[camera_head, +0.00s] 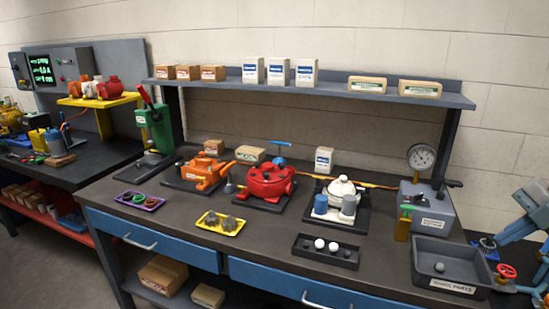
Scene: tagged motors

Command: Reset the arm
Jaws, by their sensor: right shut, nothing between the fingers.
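My right arm (520,225) comes in at the right edge, with light blue and grey links. My right gripper (522,288) is small and partly cut off low at the right edge, beside the workbench's right end. It is shut with nothing held, and is apart from the motors. My left gripper and left arm are not in view. On the bench stand an orange motor (204,172), a red motor (268,181) and a white motor (342,191), each on a dark base.
Near my right arm are a grey parts bin (452,284), a red handwheel (506,270), a blue handwheel (487,243) and a gauge stand (428,208). Small trays (219,224) line the bench front. A shelf (330,91) with boxes overhangs the back. Floor is free at lower left.

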